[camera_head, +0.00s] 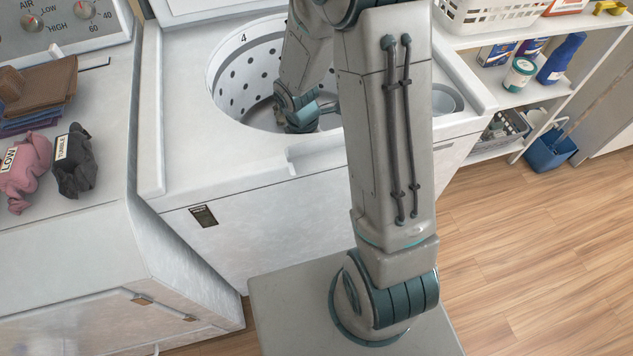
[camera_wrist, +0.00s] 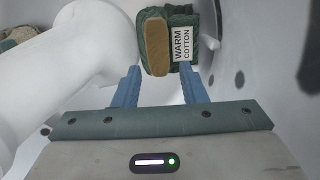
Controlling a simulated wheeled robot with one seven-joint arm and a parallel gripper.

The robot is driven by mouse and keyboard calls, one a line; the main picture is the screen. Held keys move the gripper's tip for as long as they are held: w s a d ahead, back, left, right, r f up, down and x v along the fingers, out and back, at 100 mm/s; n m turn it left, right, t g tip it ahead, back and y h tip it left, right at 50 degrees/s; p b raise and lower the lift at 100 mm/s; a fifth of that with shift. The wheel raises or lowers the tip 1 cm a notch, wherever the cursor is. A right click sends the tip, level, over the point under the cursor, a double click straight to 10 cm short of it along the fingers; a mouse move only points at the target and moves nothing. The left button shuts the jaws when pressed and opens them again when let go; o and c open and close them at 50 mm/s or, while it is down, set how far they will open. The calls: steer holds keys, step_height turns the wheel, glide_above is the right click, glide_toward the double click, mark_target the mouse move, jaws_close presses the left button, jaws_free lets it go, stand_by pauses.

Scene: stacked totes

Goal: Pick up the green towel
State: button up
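The green towel (camera_wrist: 184,16) lies in the washer drum at the top middle of the wrist view. It is dark green, with a white label reading "WARM COTTON" and a tan-brown patch on its left part. My gripper (camera_wrist: 160,69) has its two blue fingers spread apart, with nothing held. The towel is just beyond the fingertips, roughly centred between them; I cannot tell if they touch it. In the head view my arm reaches down into the washer drum (camera_head: 235,84). The fingertips and the towel are hidden there.
A white agitator post (camera_wrist: 75,50) stands close on the left of my gripper, with the perforated drum wall (camera_wrist: 270,70) on the right. A beige cloth (camera_wrist: 16,37) lies at the far left. Pink (camera_head: 27,170) and dark grey (camera_head: 74,163) cloths lie on the neighbouring machine.

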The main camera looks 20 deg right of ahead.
steer(key=shift+w+d+f+b, duration=0.1)
steer(key=shift+d+f+b, duration=0.1)
steer(key=shift+f, duration=0.85)
steer(key=shift+d+f+b, duration=0.15)
steer(key=shift+f, duration=0.9)
steer(key=shift+w+d+f+b, duration=0.1)
steer(key=shift+d+f+b, duration=0.1)
steer(key=shift+f, duration=0.85)
steer(key=shift+s, duration=0.1)
jaws_close()
